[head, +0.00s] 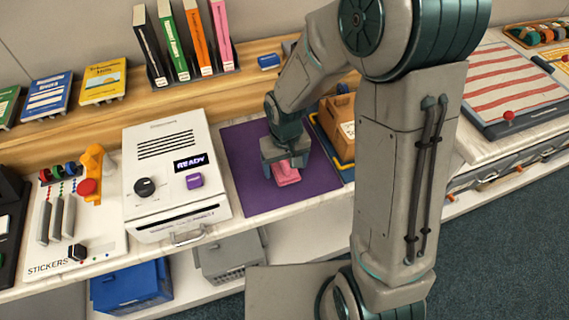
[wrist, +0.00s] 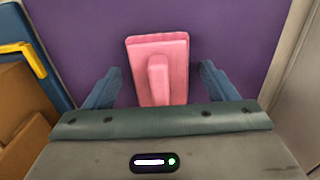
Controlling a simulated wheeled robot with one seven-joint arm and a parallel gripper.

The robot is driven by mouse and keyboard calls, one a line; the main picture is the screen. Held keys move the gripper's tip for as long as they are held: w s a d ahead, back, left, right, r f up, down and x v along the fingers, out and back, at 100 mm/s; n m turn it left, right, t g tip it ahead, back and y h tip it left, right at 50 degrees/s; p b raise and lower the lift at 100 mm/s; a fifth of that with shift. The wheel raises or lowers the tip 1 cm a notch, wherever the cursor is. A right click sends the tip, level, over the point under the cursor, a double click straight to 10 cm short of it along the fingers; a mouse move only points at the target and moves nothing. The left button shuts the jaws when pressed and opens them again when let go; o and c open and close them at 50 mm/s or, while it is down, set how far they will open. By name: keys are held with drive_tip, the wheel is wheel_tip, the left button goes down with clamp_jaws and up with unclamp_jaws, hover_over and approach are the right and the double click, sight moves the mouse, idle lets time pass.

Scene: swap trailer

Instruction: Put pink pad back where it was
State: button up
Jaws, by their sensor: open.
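The pink pad (head: 285,174) lies on the purple mat (head: 243,165). In the wrist view the pink pad (wrist: 174,45) shows a raised bar-shaped handle on top. My gripper (head: 285,163) is over the pad, pointing down. In the wrist view my gripper (wrist: 158,85) is open, with one blue finger on each side of the pad and a gap to each. The near end of the pad is hidden behind the gripper body.
A white machine (head: 175,175) reading READY stands left of the mat. A blue tray (head: 325,148) with brown boxes (head: 340,122) is to its right. Upright books (head: 185,45) and a small blue block (head: 269,61) are behind. The mat's left part is clear.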

sight(285, 163)
wheel_tip(285, 163, up, 12)
drive_tip(key=s+d+r+m+t, duration=0.3)
drive_tip(key=s+d+r, duration=0.3)
drive_tip(key=s+d, duration=0.5)
drive_tip(key=shift+s+d, duration=0.35)
drive_tip(key=shift+s, duration=0.15)
drive_tip(key=shift+r, duration=0.1)
